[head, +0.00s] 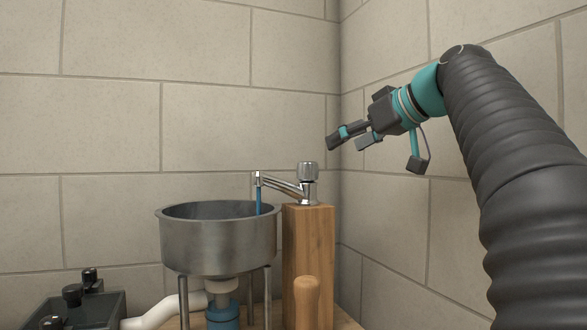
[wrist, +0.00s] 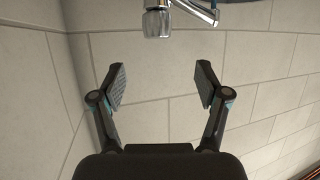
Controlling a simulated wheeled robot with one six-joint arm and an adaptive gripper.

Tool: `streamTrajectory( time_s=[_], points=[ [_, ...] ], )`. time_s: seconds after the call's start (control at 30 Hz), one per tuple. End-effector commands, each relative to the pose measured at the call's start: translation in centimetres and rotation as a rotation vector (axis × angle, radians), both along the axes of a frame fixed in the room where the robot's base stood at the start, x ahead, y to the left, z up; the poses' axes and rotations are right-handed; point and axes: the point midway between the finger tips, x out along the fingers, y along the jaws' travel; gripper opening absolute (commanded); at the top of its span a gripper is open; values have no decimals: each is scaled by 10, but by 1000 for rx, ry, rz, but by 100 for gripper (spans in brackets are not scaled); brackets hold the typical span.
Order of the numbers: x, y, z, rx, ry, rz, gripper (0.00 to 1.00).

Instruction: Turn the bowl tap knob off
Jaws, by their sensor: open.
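The chrome bowl tap knob (head: 308,171) sits on top of the tap at the right of the bowl, above a wooden post (head: 309,250). The tap's spout (head: 277,183) points left over the metal bowl (head: 215,245), and a blue stream (head: 259,201) runs down from its end. My gripper (head: 346,140) is open and empty, above and to the right of the knob, and apart from it. In the wrist view the knob (wrist: 157,22) shows at the top edge, beyond the open fingers (wrist: 160,88), with part of the spout beside it.
A dark box with black knobs (head: 88,300) stands at the lower left, with a white pipe (head: 160,312) beside it. A rounded wooden handle (head: 306,300) stands in front of the post. Block walls meet in a corner behind the tap; the space above the bowl is clear.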

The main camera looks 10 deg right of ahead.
Motion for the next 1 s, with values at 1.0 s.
streamTrajectory(
  time_s=[1.0],
  points=[
    [110, 63, -52, 1, 1, 3, 75]
  ],
)
